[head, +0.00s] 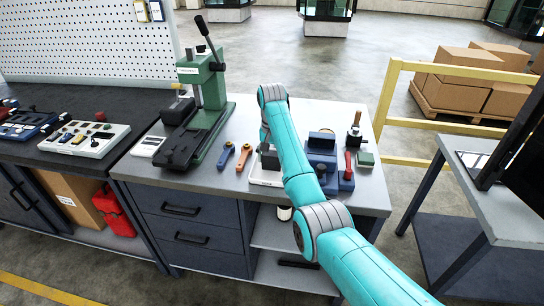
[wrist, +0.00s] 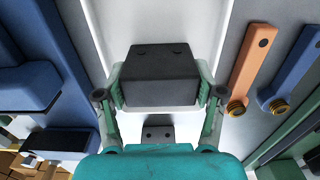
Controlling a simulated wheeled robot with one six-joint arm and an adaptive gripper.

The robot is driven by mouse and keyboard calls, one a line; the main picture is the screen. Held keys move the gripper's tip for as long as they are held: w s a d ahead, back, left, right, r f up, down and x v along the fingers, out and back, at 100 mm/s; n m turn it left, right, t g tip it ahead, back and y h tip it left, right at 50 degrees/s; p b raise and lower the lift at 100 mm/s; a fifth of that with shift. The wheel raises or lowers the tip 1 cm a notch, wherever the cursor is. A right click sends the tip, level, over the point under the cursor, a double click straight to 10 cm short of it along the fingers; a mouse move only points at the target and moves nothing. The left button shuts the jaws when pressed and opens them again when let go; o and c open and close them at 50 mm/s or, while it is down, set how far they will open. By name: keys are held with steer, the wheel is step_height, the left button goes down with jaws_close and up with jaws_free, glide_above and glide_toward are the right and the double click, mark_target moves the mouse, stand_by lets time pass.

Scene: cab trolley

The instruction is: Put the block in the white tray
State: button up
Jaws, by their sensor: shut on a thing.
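My gripper (wrist: 160,92) is shut on a dark grey block (wrist: 160,72), with one finger on each side of it. The block is over the white tray (wrist: 100,25) in the wrist view. I cannot tell whether it touches the tray floor. In the head view, the white tray (head: 262,178) is partly hidden by my teal arm, and a dark shape shows just above it beside the arm. A smaller dark piece with two dots (wrist: 158,133) shows below the held block in the wrist view.
Orange (head: 243,158) and blue (head: 225,155) handled tools lie left of the tray. A green press (head: 205,90) stands farther left. A blue fixture (head: 322,155) and a red-handled tool (head: 348,166) are close on the right. A yellow rail (head: 450,70) stands beyond the bench.

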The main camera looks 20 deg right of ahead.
steer(key=o, duration=1.5)
steer(key=shift+o, duration=0.2)
